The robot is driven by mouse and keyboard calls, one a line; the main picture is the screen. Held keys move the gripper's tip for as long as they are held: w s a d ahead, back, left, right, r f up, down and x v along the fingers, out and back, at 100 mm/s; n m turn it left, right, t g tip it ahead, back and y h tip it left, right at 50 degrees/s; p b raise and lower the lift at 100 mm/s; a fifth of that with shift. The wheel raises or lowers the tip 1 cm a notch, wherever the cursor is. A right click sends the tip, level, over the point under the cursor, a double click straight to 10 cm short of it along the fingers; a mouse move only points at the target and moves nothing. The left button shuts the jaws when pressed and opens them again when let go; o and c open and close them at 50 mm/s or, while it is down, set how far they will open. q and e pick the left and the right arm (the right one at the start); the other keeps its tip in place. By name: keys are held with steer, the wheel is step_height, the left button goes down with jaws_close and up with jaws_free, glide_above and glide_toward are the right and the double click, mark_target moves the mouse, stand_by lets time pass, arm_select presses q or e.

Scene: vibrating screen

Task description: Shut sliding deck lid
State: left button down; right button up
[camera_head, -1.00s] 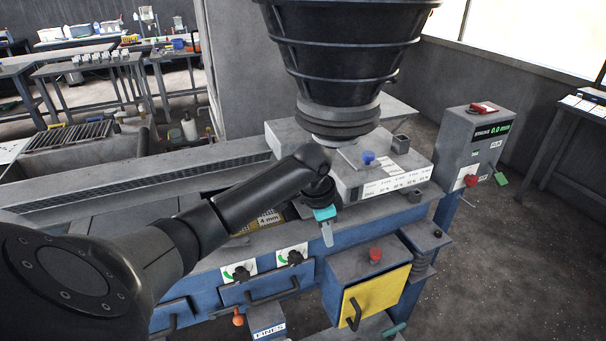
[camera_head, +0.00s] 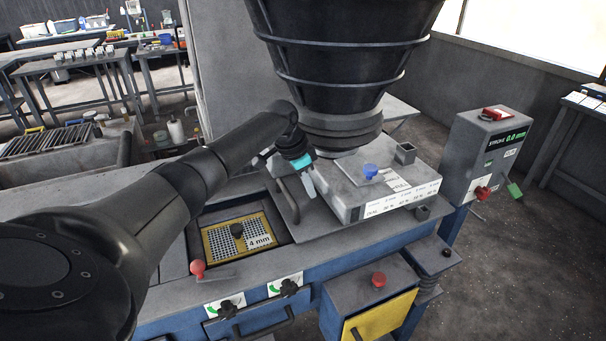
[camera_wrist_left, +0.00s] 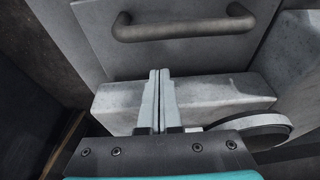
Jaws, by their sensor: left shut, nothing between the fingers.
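The deck opening is uncovered and shows a yellow-framed screen (camera_head: 213,240) marked 4 mm with a dark knob on it. A flat grey lid plate with a dark bar handle (camera_head: 290,204) lies at the right of this opening, beside the light grey box. In the left wrist view the handle (camera_wrist_left: 185,30) runs across the top, beyond my fingertips. My left gripper (camera_head: 310,187) is shut and empty, just right of the handle and apart from it. Its fingers (camera_wrist_left: 160,74) are together in front of a pale grey block. My right gripper is not in view.
A large black hopper (camera_head: 338,60) hangs close above the box (camera_head: 385,188). A red-knobbed lever (camera_head: 197,268) stands at the opening's front left corner. A control box (camera_head: 487,150) stands at the right. A yellow-fronted drawer (camera_head: 385,316) is below.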

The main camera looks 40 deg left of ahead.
arm_select(q)
steer(key=shift+x, duration=0.8)
steer(key=s, duration=0.1)
steer(key=a, duration=0.1)
steer(key=s+r+p, duration=0.1)
steer(key=shift+s+a, duration=0.25)
steer(key=shift+s, duration=0.1)
steer(key=shift+s+a, duration=0.15)
steer(key=shift+s, duration=0.2)
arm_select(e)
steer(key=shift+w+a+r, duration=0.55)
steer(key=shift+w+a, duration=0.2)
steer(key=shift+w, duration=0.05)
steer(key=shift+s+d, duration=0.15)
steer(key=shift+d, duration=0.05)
